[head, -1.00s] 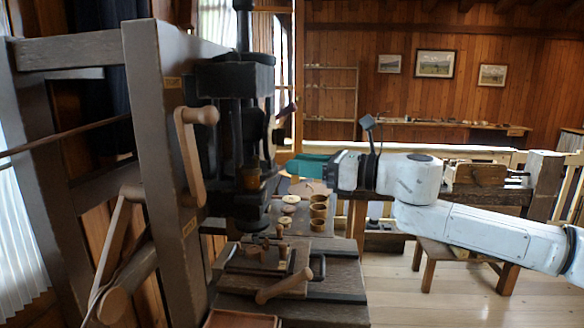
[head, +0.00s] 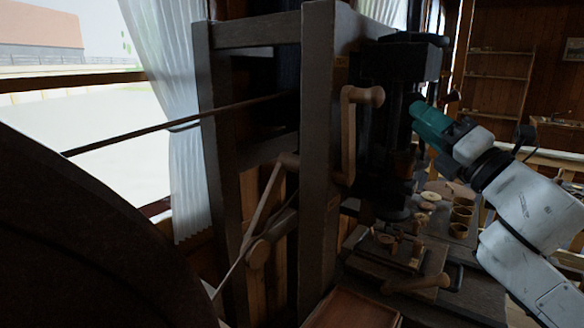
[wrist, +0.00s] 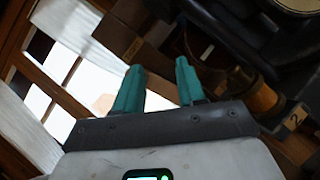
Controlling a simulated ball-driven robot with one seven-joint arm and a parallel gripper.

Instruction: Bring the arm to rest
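My gripper (head: 424,114) has teal fingers and points up and to the left, in front of the dark press head in the head view. In the wrist view my gripper (wrist: 160,84) shows both fingers spread apart with nothing between them. The white arm comes in from the lower right of the head view. Whether the fingers touch the press cannot be told from the head view.
A dark press (head: 400,60) with a wooden crank handle (head: 350,125) stands at the centre. Below it is a bench (head: 355,265) with a wooden-handled fixture. Turned cups (head: 461,215) and discs sit behind. A large dark wheel (head: 80,250) fills the lower left.

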